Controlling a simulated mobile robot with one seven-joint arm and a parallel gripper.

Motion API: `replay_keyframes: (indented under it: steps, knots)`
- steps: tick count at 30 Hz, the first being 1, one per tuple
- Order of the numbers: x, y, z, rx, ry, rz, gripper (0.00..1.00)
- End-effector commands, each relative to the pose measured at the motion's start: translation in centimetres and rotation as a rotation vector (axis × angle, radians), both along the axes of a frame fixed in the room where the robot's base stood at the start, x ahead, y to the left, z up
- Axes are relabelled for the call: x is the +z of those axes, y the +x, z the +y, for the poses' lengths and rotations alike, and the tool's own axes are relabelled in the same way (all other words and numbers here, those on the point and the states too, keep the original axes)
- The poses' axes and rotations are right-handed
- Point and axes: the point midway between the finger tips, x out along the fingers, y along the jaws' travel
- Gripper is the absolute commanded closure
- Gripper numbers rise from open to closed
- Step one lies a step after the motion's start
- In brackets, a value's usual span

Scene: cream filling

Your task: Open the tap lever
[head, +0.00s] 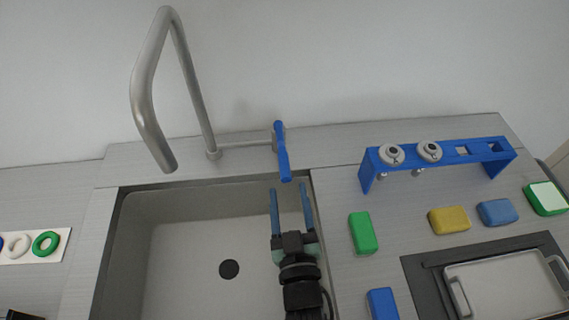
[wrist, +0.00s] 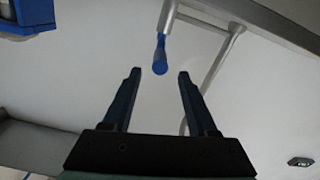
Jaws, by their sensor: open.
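The blue tap lever (head: 282,152) stands at the right end of a horizontal metal pipe behind the sink, beside the tall grey spout (head: 148,95). In the wrist view the lever's blue end (wrist: 160,62) shows beyond and between the fingertips. My gripper (head: 289,190) is open, with two blue fingers pointing toward the lever from the front, over the sink's right side. In the wrist view my gripper (wrist: 159,72) is empty. The fingertips appear close to the lever's lower end; whether they touch it I cannot tell.
The sink (head: 180,240) lies below with a dark drain. To the right are a blue rack (head: 465,152) holding nozzles, a green block (head: 362,232), a yellow block (head: 449,220), blue blocks and a metal tray (head: 515,285). Coloured rings on a white plate (head: 60,240) lie left.

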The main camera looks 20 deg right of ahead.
Motion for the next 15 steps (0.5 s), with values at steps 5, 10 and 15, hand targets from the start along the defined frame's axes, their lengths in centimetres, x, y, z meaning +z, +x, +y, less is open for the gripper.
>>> replay_keyframes:
  steps: [5,10,15]
  knots:
    - [0.3,3.2,-0.8,0.002,-0.001,-0.003,0.41]
    - [0.3,5.5,-1.5,0.001,-0.001,0.0,0.41]
    - [0.1,6.8,-1.9,0.001,-0.001,0.0,0.41]
